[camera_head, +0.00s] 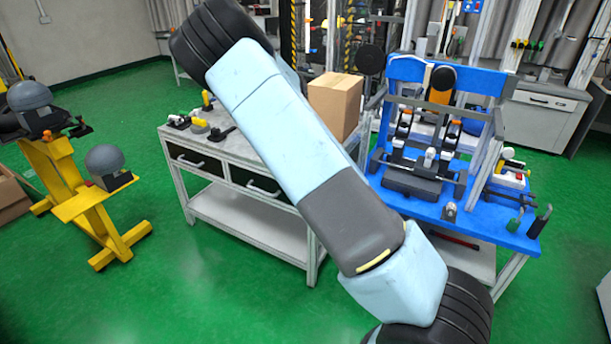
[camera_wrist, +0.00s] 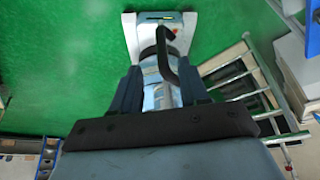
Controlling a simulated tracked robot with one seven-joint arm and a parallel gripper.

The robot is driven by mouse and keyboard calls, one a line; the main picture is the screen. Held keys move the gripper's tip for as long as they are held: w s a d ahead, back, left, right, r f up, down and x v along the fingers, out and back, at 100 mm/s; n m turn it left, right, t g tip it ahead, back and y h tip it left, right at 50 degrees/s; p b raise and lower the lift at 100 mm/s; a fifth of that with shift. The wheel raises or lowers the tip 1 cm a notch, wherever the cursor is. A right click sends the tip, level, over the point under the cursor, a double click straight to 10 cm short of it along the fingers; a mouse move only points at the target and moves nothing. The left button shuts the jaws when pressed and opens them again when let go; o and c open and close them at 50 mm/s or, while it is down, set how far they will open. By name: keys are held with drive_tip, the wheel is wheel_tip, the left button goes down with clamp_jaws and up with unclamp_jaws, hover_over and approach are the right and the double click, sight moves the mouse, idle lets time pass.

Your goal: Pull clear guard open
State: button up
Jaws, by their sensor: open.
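I cannot make out a clear guard for certain in either view. A tall frame with yellow-and-black striped edges (camera_head: 287,40) stands at the back in the head view, partly behind my arm. No clear panel can be picked out on it. My gripper (camera_wrist: 159,72) shows in the wrist view, with two dark fingers spread apart. A white and light-blue body with a dark curved piece shows beyond and between the fingers, and I see no contact with it. My gripper does not show in the head view.
A grey drawer table (camera_head: 240,234) holds small tools and a cardboard box (camera_head: 335,100). A blue workbench (camera_head: 484,230) with a fixture stands at the right. A yellow stand (camera_head: 75,190) with domed helmets is at the left. Green floor (camera_head: 140,290) is free in front.

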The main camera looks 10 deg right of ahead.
drive_tip(key=shift+v, duration=1.7)
drive_tip(key=s+d+r+n+t+y, duration=0.2)
drive_tip(key=s+d+r+n, duration=0.1)
drive_tip(key=s+r+n, duration=0.5)
drive_tip(key=s+d+r+n+t+y, duration=0.15)
drive_tip(key=s+d+r+n, duration=0.25)
drive_tip(key=s+r+n, duration=0.45)
drive_tip(key=s+r+n+t+h, duration=0.1)
drive_tip(key=s+r+n+t, duration=0.1)
drive_tip(key=s+n, duration=0.6)
drive_tip(key=s+r+n+t+h, duration=0.1)
drive_tip(key=s+r+n+t, duration=0.2)
drive_tip(key=s+n, duration=0.6)
drive_tip(key=s+t, duration=0.1)
drive_tip(key=s, duration=0.2)
drive_tip(key=shift+s+a+r+t+h, duration=0.2)
drive_tip(key=shift+s+r+t+h, duration=0.05)
drive_tip(key=shift+s+t+h, duration=0.15)
